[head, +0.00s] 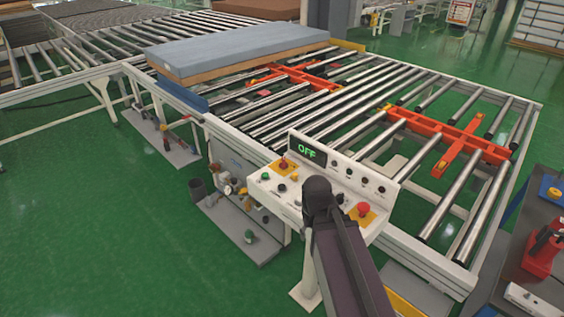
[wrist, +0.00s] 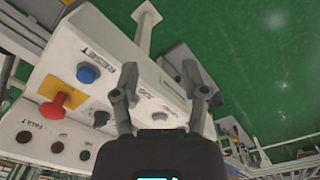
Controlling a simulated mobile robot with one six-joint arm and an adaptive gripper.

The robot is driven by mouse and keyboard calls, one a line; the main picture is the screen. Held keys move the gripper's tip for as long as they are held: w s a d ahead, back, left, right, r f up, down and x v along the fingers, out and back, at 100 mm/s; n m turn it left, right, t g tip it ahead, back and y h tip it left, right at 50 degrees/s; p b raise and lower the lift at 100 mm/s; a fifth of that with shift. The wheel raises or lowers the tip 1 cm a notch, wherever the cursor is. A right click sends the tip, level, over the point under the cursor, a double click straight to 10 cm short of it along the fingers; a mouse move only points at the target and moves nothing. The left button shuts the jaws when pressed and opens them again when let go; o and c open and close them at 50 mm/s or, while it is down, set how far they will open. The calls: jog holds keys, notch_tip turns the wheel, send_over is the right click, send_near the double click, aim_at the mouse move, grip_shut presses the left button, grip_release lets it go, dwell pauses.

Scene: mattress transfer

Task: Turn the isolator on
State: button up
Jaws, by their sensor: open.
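The control panel (head: 325,178) is white and stands at the near side of the roller conveyor. Its display (head: 309,151) reads OFF. A red switch (head: 283,165) on a yellow plate sits at the panel's left end and looks like the isolator. I cannot make it out in the wrist view. My gripper (wrist: 160,75) is open and empty over the panel, around the JOG label. In the head view my arm's dark end covers the panel's middle, right of the red switch, and the fingers cannot be made out.
A red mushroom button (head: 362,209) on yellow sits at the panel's right end; it also shows in the wrist view (wrist: 61,105). A blue RESET button (wrist: 88,73) is left of my fingers. A blue-topped mattress (head: 235,50) lies on the rollers.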

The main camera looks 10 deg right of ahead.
jog(key=shift+a, duration=0.25)
notch_tip(320, 180, up, 7)
jog(key=m+p, duration=0.2)
jog(key=p, duration=0.5)
send_over(284, 160)
jog(key=shift+w+a+f, duration=0.1)
jog(key=shift+f, duration=0.1)
jog(key=shift+f+b, duration=0.15)
jog(key=shift+b, duration=0.2)
notch_tip(284, 160, down, 14)
jog(key=b, duration=1.3)
jog(key=shift+r, duration=0.25)
